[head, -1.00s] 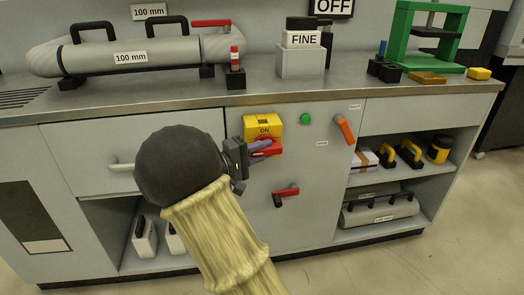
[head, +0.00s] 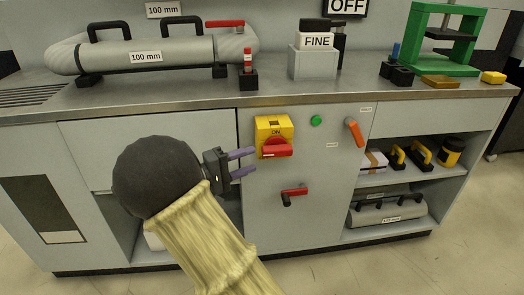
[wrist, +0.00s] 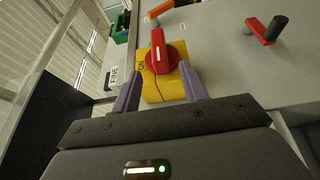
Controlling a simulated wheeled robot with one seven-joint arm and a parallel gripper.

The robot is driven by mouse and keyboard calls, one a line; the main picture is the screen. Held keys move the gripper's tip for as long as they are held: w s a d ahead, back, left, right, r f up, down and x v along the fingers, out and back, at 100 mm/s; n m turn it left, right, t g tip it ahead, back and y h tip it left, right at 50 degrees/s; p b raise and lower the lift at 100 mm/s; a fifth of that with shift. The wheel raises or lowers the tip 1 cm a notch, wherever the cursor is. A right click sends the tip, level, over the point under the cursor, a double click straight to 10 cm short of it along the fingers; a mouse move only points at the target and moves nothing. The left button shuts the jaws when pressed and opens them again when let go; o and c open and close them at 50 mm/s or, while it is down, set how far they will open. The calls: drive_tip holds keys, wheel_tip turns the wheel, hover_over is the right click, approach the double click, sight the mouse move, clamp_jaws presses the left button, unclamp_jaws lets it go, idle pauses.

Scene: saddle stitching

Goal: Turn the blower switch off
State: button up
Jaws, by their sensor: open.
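The blower switch looks to be the yellow box (head: 274,124) on the cabinet front, with a red rotary handle (head: 277,149). The handle lies about level in the head view, below a label reading ON. My gripper (head: 253,161) is open and empty, just left of the handle and apart from it in the head view. In the wrist view the red handle (wrist: 158,50) and yellow box (wrist: 163,87) show between and beyond my two purple fingers. A wall sign (head: 346,6) reads OFF.
A green button (head: 316,120) and an orange lever (head: 355,132) are right of the switch. A red lever with a dark knob (head: 293,193) juts out below it. The counter edge (head: 190,110) runs above. Open shelves with yellow-handled tools (head: 421,155) are at the right.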

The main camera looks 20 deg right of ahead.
drive_tip(key=s+a+p, duration=0.1)
drive_tip(key=a+p, duration=0.1)
drive_tip(key=a, duration=0.7)
drive_tip(key=shift+f, duration=0.1)
drive_tip(key=s+d+f+g+y+p, duration=0.1)
drive_tip(key=s+d+f+g+y, duration=0.3)
drive_tip(key=s+d+f+y, duration=0.35)
drive_tip(key=s+a+m+t+y+p, duration=0.15)
drive_tip(key=s+a+t+y, duration=0.25)
drive_tip(key=s+y, duration=0.65)
wheel_tip(320, 180, up, 38)
drive_tip(key=p, duration=3.8)
drive_tip(key=shift+w+a+t+p, duration=0.15)
drive_tip(key=shift+w+t+p, duration=0.15)
drive_tip(key=shift+w, duration=0.15)
